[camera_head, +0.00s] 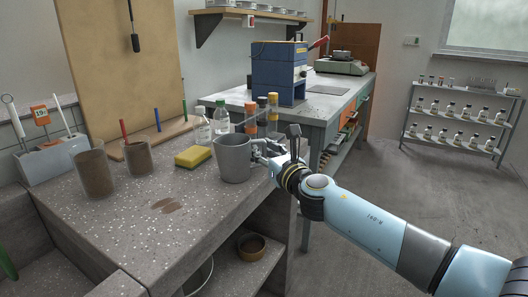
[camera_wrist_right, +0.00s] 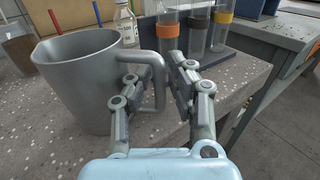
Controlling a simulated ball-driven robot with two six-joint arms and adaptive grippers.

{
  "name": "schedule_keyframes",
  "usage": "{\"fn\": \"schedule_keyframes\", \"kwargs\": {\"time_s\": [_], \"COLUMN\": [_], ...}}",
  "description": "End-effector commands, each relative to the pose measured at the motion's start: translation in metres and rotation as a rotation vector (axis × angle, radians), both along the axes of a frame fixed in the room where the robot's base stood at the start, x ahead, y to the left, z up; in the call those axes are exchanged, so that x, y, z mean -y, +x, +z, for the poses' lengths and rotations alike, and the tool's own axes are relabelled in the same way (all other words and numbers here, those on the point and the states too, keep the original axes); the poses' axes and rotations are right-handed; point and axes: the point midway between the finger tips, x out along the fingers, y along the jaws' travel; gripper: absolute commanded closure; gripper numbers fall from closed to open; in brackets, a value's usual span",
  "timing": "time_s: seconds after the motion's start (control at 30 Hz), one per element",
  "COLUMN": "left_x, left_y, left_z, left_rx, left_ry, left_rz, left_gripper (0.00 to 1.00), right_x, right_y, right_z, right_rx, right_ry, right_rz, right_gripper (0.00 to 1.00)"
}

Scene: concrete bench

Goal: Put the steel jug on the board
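The steel jug (camera_head: 233,158) is a grey, upright vessel on the speckled concrete bench, near its right edge. In the right wrist view the jug (camera_wrist_right: 80,85) fills the left side, with its handle (camera_wrist_right: 158,85) toward me. My right gripper (camera_head: 268,150) reaches in from the right at the handle. In the wrist view its fingers (camera_wrist_right: 155,88) stand apart, one on each side of the handle, with a gap visible. A large tan board (camera_head: 120,55) stands upright against the wall, with a flat wooden strip at its foot. My left gripper is not in view.
A yellow sponge (camera_head: 193,156), two brown-filled beakers (camera_head: 95,173) and clear bottles (camera_head: 202,125) stand around the jug. Capped tubes (camera_head: 262,115) are behind it. Red, blue and green sticks rise before the board. The front of the bench is clear, apart from a brown stain (camera_head: 168,207).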

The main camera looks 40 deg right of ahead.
Motion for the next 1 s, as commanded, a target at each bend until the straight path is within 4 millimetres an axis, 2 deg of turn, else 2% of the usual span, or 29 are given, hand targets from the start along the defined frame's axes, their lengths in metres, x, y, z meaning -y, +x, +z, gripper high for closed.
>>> {"fn": "schedule_keyframes", "kwargs": {"time_s": [0.4, 0.57, 0.8, 1.0], "left_x": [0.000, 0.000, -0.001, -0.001], "left_y": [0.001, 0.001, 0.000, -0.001], "left_z": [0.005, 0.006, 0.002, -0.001], "left_rx": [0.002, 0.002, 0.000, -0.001], "left_ry": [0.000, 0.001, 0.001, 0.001], "left_rz": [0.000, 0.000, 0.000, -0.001], "left_gripper": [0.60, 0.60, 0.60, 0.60], "right_x": [0.000, -0.006, -0.015, -0.021], "right_y": [-0.002, -0.030, -0.084, -0.112], "right_z": [0.005, 0.002, 0.000, 0.001], "right_rx": [0.000, -0.002, -0.003, -0.002], "right_ry": [0.000, 0.000, -0.003, -0.001], "right_rz": [0.000, 0.001, 0.001, 0.000], "right_gripper": [0.71, 0.71, 0.71, 0.71]}}
